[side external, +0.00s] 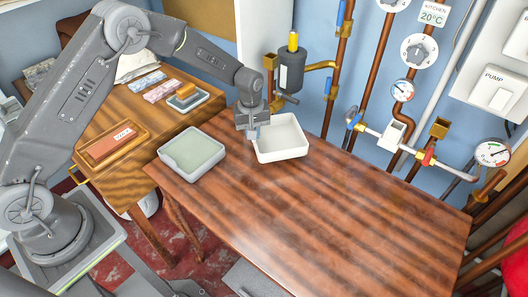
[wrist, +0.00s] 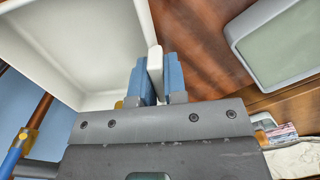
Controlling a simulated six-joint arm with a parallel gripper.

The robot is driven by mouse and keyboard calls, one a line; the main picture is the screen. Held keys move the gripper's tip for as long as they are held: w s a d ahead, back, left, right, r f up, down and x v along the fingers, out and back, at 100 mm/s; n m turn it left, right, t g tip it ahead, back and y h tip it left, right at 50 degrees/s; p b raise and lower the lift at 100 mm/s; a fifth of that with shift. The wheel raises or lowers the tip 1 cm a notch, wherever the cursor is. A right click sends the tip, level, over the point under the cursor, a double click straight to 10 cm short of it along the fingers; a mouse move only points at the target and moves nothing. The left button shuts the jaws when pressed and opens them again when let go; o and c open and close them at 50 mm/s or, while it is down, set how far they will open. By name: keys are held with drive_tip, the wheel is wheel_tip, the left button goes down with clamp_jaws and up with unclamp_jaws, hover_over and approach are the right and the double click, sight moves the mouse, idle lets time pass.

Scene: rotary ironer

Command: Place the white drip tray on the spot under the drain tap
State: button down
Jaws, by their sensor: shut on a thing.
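The white drip tray (side external: 298,153) is a square, empty, open tray at the back left of the brown table, level in the side view. My gripper (side external: 253,136) is at its left side. In the wrist view my gripper's blue fingers (wrist: 154,75) are closed on a narrow white tab of the tray (wrist: 88,99). A dark filter (side external: 291,72) with a yellow top hangs on the wall pipe behind the tray, with a small tap-like fitting (side external: 289,98) below it. I cannot tell whether the tray touches the table. No marked spot shows.
A grey tray with a pale green inside (side external: 192,154) stands just left of my gripper; it also shows in the wrist view (wrist: 285,45). Copper pipes, gauges and valves line the blue wall behind. The brown table (side external: 345,215) is clear at front and right.

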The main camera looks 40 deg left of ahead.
drive_tip(key=shift+m, duration=0.7)
drive_tip(key=shift+s+a+f, duration=0.35)
drive_tip(key=shift+a+f, duration=0.2)
drive_tip(key=shift+f, duration=0.1)
drive_tip(key=shift+s+a+f, duration=0.3)
drive_tip(key=shift+a+f, duration=0.25)
drive_tip(key=shift+f, duration=0.1)
drive_tip(key=shift+s+a+f, duration=0.35)
drive_tip(key=shift+a+f, duration=0.2)
drive_tip(key=shift+f, duration=0.1)
drive_tip(key=shift+f, duration=0.15)
drive_tip(key=c, duration=1.2)
unclamp_jaws()
drive_tip(key=shift+o, duration=0.2)
